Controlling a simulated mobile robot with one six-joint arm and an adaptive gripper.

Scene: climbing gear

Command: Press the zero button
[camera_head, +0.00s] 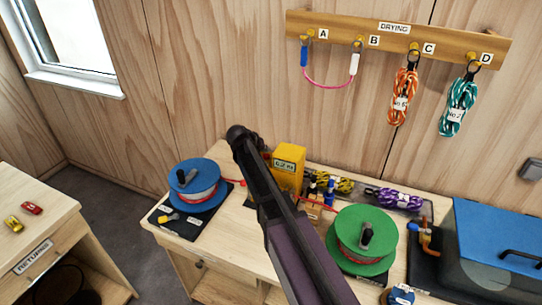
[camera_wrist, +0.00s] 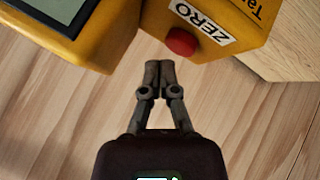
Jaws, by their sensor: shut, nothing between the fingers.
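The zero button (camera_wrist: 181,41) is a round red button on a yellow housing (camera_wrist: 231,42), beside a white label reading ZERO, in the upper middle of the wrist view. My gripper (camera_wrist: 160,68) is shut and empty, its fingertips just below and left of the button in that picture. I see a small gap between the tips and the button. In the head view the yellow device (camera_head: 287,167) stands on the bench with its small display showing.
A blue reel (camera_head: 193,178) stands left of the device and a green reel (camera_head: 376,262) to the right. Coiled ropes (camera_head: 400,199) lie behind. A blue-lidded box (camera_head: 505,235) is at the right. A wall rack (camera_head: 341,27) holds hanging cords. Bare wood shows below the gripper in the wrist view.

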